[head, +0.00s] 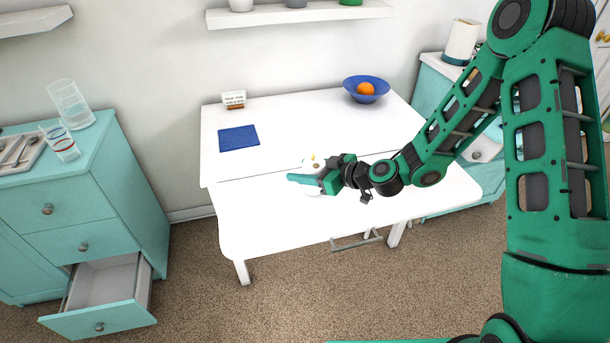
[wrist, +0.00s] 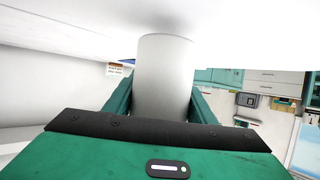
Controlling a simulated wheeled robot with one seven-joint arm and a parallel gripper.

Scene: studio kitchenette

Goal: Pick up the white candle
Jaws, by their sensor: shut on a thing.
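One end of the candle meets or nearly meets a white surface. I cannot tell whether it is lifted.
A blue cloth or mat (head: 239,138), a small sign (head: 233,99) and a blue bowl (head: 367,96) with an orange (head: 365,88) lie toward the table's back. A teal dresser (head: 95,190) with an open drawer (head: 105,290) stands left. The table's front is clear.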

